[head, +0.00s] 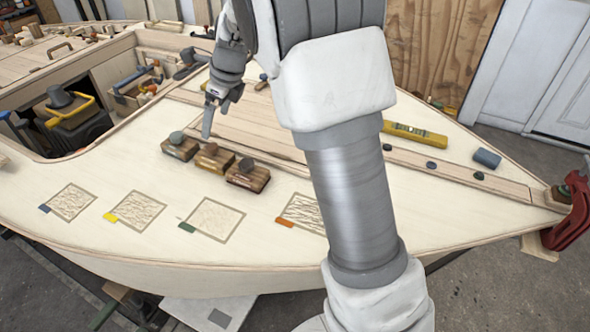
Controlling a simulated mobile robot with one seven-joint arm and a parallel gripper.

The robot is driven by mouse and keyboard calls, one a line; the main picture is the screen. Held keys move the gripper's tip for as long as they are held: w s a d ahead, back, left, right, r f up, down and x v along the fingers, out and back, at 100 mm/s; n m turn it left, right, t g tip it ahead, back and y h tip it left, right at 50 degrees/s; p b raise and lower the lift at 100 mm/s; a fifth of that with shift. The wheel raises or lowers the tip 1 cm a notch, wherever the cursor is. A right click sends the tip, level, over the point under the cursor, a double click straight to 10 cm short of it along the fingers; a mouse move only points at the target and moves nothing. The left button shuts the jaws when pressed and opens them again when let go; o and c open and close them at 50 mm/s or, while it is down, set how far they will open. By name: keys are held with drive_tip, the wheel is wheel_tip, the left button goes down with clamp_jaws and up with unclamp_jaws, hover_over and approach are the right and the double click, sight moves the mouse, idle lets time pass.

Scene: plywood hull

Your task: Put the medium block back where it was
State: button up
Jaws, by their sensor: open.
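Three wooden blocks with rounded knobs stand in a slanting row on the pale plywood deck in the head view. The left block (178,150) has a grey-green knob, the middle block (214,163) a brown knob, and the right block (247,180) a dark knob. I cannot tell which one is the medium block; no label is readable. My gripper (215,112) is open and empty, above and behind the left and middle blocks, apart from them as far as I can tell.
Outlined squares lie along the near deck, with tabs of grey-blue (45,209), yellow (110,217), green (187,228) and orange (285,222). My arm partly hides the orange-tabbed square. A yellow level (415,135) and red clamp (571,211) are at right. An open hatch holds tools at left.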

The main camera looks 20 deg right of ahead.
drive_tip(key=s+d+r+n+t+h, duration=0.1)
drive_tip(key=s+d+r+n, duration=0.2)
drive_tip(key=s+r+n, duration=0.35)
drive_tip(key=s+d+r+n, duration=0.3)
drive_tip(key=s+n, duration=0.4)
drive_tip(key=s, duration=0.4)
drive_tip(key=s+d+f+n+h, duration=0.1)
drive_tip(key=s+d+n, duration=0.1)
drive_tip(key=s+n, duration=0.4)
drive_tip(key=s+d+n+t+h, duration=0.1)
drive_tip(key=s+n, duration=0.5)
drive_tip(key=s, duration=0.3)
drive_tip(key=shift+s+d+f, duration=0.35)
drive_tip(key=shift+s, duration=0.05)
drive_tip(key=shift+r, duration=0.1)
wheel_tip(320, 180, up, 11)
drive_tip(key=p, duration=1.1)
